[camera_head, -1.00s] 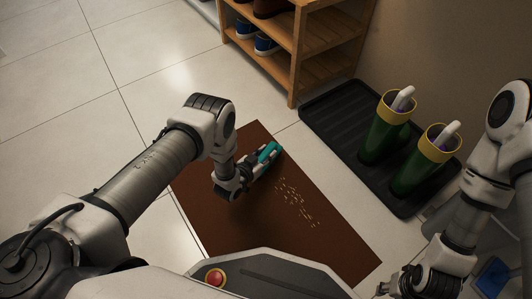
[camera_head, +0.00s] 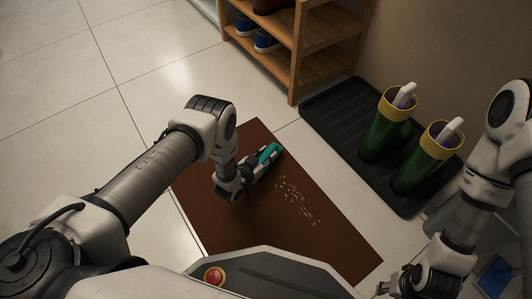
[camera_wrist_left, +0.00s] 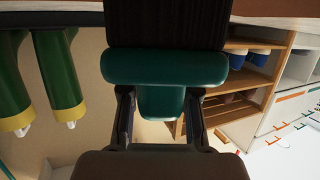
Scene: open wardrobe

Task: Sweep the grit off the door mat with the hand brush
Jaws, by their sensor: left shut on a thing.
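The brown door mat (camera_head: 335,240) lies on the tiled floor. A scatter of pale grit (camera_head: 296,197) lies on its middle right part. My left gripper (camera_head: 257,168) is over the upper part of the mat, shut on the teal hand brush (camera_head: 270,152). The grit lies below and right of the brush, apart from it. In the left wrist view the brush's teal body (camera_wrist_left: 165,67) sits between the fingers (camera_wrist_left: 160,108), with dark bristles (camera_wrist_left: 165,25) beyond. Whether the bristles touch the mat is hidden. My right gripper (camera_head: 405,284) is at the lower right, its jaws unclear.
A black boot tray (camera_head: 330,105) holds green boots (camera_head: 383,137) with yellow tops, right of the mat. A wooden shoe rack (camera_head: 297,60) with blue shoes stands at the back. A blue object (camera_head: 496,278) is partly visible at the lower right. Floor left of the mat is clear.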

